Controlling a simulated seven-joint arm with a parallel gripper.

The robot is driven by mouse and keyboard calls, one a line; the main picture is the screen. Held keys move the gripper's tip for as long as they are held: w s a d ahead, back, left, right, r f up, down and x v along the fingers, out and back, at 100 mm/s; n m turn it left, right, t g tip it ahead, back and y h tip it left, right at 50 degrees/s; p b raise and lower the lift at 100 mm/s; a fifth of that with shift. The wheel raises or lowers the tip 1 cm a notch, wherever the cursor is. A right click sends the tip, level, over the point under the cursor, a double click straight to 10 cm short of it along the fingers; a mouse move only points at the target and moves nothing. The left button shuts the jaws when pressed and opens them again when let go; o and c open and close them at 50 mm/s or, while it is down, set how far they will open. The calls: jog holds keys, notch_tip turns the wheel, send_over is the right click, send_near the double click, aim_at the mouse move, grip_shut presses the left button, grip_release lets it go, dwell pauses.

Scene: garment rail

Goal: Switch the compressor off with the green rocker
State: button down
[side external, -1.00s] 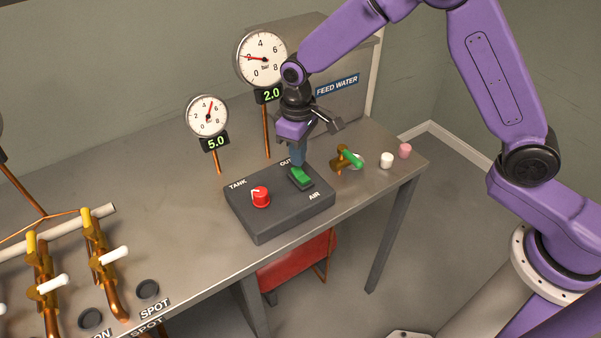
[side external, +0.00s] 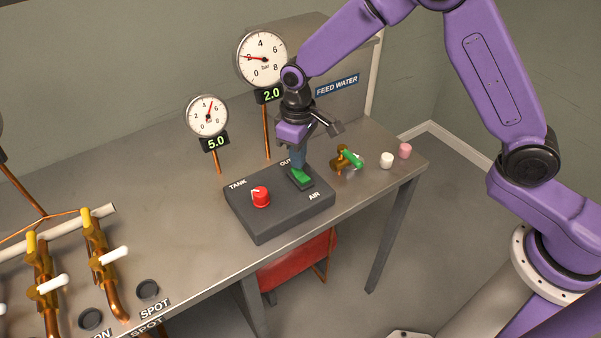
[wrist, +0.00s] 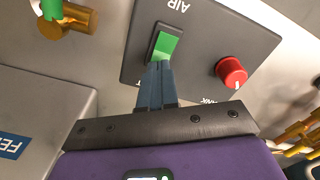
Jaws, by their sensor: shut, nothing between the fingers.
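The green rocker (side external: 303,178) sits at the right of the dark control box (side external: 265,222), beside the AIR label. My gripper (side external: 299,168) is shut and empty, pointing down with its fingertips at the far end of the rocker. In the wrist view the rocker (wrist: 165,45) shows lit green in its black frame, and the shut fingers (wrist: 157,70) overlap its near end. They look to be touching it, and that end is hidden behind them.
A red knob (side external: 261,197) stands on the same box, left of the rocker. A brass valve with a green handle (side external: 346,159) is close on the right. Two gauges (side external: 207,116) (side external: 262,60) stand behind, reading 5.0 and 2.0. White (side external: 387,160) and pink (side external: 405,151) caps sit farther right.

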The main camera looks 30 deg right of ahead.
aim_at(300, 172)
jog(key=shift+f, duration=0.9)
dwell(0.4)
jog(key=shift+r, duration=3.55)
jog(key=s+d+r+n, duration=0.2)
jog(key=s+d, duration=0.3)
jog(key=s, duration=0.5)
jog(key=s+d+r+n, duration=0.2)
jog(key=s+d, duration=0.3)
jog(key=s, duration=0.5)
jog(key=s+d+r+n, duration=0.2)
jog(key=s+d, duration=0.4)
jog(key=s, duration=0.5)
jog(key=shift+n, duration=0.3)
